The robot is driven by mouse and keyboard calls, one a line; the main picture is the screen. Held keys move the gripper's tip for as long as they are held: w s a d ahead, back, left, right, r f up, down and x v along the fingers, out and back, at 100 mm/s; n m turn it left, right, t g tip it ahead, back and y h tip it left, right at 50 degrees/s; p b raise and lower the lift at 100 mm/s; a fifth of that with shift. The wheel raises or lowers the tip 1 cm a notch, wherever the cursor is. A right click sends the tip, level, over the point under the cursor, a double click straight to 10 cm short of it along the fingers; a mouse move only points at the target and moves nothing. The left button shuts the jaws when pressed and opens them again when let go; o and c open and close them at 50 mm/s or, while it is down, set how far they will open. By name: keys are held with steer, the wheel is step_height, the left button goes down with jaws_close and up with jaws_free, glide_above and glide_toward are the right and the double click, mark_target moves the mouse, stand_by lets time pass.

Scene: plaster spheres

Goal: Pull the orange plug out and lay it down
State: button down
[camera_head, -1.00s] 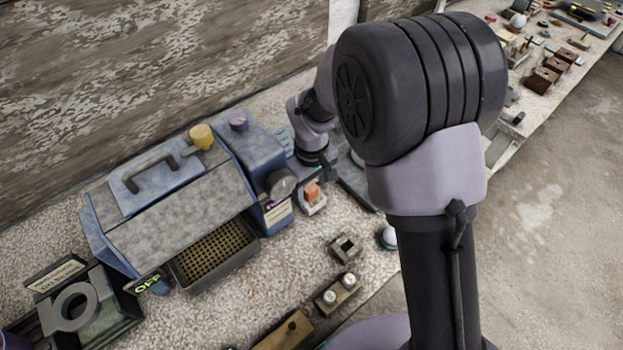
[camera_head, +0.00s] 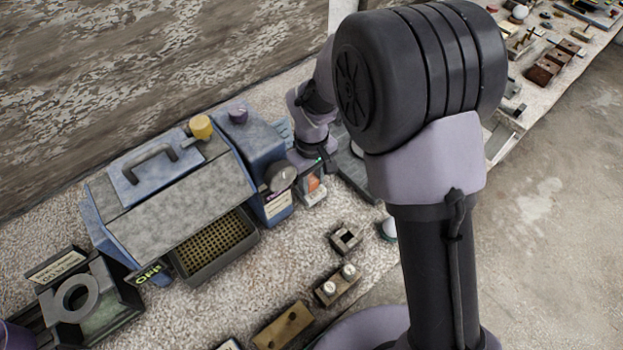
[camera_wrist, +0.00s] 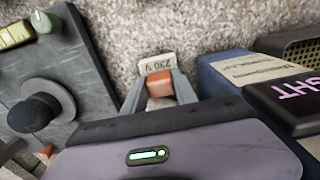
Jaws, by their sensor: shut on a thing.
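The orange plug (camera_head: 313,183) is at the right end of the blue machine, and it also shows in the wrist view (camera_wrist: 160,86). My gripper (camera_wrist: 158,77) is shut on the plug, with one grey finger on each side of it. A pale socket block marked 230 V (camera_wrist: 156,66) lies just beyond the plug in the wrist view. It shows below the plug in the head view (camera_head: 314,200). I cannot tell whether the plug is still seated in the socket, as the fingers and the plug hide the joint.
The blue machine (camera_head: 262,160) stands close to the left of my gripper. A dark grey plate (camera_wrist: 75,85) with a black knob lies on the other side. A small square metal block (camera_head: 346,238) and a white-topped piece (camera_head: 388,229) lie nearer. Speckled bench top (camera_head: 285,255) is bare between them.

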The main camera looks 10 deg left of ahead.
mark_target(312, 180)
steer(key=shift+r+p, duration=2)
steer(key=shift+r, duration=0.55)
steer(key=shift+d, duration=0.1)
